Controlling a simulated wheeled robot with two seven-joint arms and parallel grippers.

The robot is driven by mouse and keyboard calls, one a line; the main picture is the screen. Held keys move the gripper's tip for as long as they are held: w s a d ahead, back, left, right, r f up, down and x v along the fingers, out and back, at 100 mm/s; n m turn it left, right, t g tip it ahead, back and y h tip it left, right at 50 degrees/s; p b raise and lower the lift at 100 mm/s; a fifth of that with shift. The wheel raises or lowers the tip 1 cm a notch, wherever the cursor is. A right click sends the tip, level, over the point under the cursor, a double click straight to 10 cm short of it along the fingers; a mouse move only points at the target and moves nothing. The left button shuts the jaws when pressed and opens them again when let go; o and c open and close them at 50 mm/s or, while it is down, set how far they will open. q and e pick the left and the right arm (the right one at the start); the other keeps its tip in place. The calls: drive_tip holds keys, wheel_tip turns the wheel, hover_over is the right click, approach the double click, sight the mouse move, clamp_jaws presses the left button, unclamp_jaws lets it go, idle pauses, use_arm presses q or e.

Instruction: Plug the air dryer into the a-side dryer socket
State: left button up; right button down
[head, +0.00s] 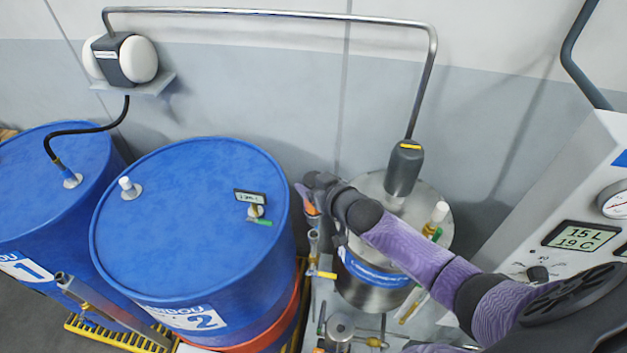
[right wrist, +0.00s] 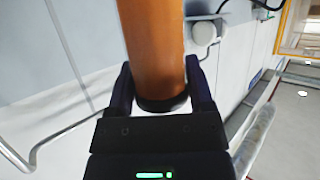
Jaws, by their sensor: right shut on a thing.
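My right gripper (right wrist: 158,82) is shut on an orange-brown cylinder (right wrist: 152,45) with a dark end, which may be the air dryer. In the head view my right gripper (head: 308,192) is mostly hidden by its own arm, beside the right edge of blue drum 2 (head: 170,235). A bit of orange (head: 311,209) shows below it. I cannot tell which fitting is the a-side dryer socket. Drum 2's lid bears a white-capped fitting (head: 130,189) and a brass fitting (head: 256,211) with a small display. My left gripper is not in view.
Blue drum 1 (head: 45,205) stands at the left, with a black hose (head: 100,128) running to a wall unit (head: 124,62). A steel vessel (head: 375,285) stands behind my right arm. A metal pipe (head: 270,14) arches overhead. A gauge panel (head: 582,237) is at the right.

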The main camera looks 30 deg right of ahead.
wheel_tip(320, 180, down, 4)
drive_tip(key=b, duration=0.2)
drive_tip(key=shift+w+b, duration=0.1)
drive_tip(key=shift+b, duration=0.3)
drive_tip(key=shift+p, duration=0.4)
idle(0.8)
drive_tip(key=shift+f+b, duration=1.3)
drive_tip(key=shift+f, duration=0.1)
unclamp_jaws()
drive_tip(key=p+v, duration=0.2)
drive_tip(key=v, duration=0.8)
